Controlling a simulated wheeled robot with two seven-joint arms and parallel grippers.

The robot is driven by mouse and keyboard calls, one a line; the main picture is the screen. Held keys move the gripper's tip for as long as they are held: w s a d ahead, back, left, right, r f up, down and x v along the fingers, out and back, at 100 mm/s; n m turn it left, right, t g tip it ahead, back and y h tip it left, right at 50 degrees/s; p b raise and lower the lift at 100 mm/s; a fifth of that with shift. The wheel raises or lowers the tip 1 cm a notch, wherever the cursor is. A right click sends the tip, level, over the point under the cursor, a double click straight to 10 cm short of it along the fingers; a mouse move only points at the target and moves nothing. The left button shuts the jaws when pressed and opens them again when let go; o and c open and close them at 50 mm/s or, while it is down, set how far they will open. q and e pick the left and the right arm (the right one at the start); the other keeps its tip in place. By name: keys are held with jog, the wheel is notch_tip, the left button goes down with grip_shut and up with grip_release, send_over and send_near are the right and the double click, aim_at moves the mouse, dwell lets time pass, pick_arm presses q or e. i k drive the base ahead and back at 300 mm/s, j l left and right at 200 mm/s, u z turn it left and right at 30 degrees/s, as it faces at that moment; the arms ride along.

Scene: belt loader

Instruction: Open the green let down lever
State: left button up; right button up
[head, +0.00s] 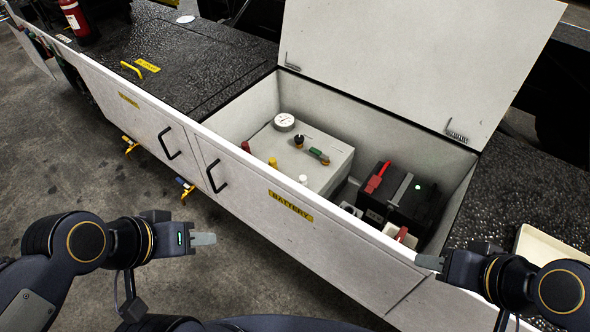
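The green lever (319,155) sits on top of a pale box (331,172) inside the open battery compartment (262,103). Beside it on the box are a black knob (299,140), a yellow knob (273,162), a white knob (303,179) and a round gauge (284,121). My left gripper (204,239) is over the floor in front of the compartment, apart from the lever. My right gripper (428,262) is by the compartment's front edge at the right, away from the lever. Neither gripper shows anything held. Their finger gaps cannot be made out.
The compartment lid (424,50) stands raised behind. A black battery (405,202) with red parts fills the right of the compartment. The front panel, marked BATTERY (290,205), and its rim stand between my grippers and the box. A fire extinguisher (74,20) is at far left.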

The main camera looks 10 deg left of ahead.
aim_at(312, 150)
jog(key=i+j+z, duration=0.15)
jog(key=z, duration=0.2)
jog(key=i+j+z, duration=0.25)
jog(key=z, duration=0.15)
jog(key=i+j+z, duration=0.2)
jog(key=z, duration=0.15)
